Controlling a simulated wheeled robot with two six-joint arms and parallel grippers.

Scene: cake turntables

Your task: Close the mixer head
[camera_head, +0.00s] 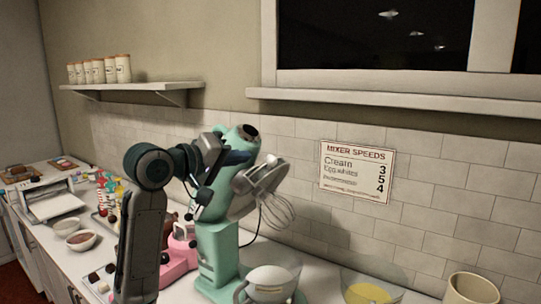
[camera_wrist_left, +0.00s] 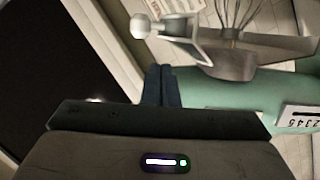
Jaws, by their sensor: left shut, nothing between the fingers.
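The teal mixer (camera_head: 217,250) stands on the counter, its head (camera_head: 212,205) tilted up and back. A wire whisk (camera_head: 278,212) hangs from the raised head; the whisk (camera_wrist_left: 240,18) and teal head (camera_wrist_left: 225,92) also show in the left wrist view. My left gripper (camera_head: 243,157) is at the upper part of the raised head, partly overlapping it in the head view. Its fingers (camera_wrist_left: 161,84) are shut with nothing between them, close to the head; I cannot tell whether they touch it. My right gripper is not in view.
A pale bowl (camera_head: 268,284) stands by the mixer base. A clear bowl with yellow contents (camera_head: 368,293) and a cream pot (camera_head: 472,288) stand to the right. A pink appliance (camera_head: 178,262) is left of the mixer. A speed sign (camera_head: 356,172) hangs on the tiled wall behind.

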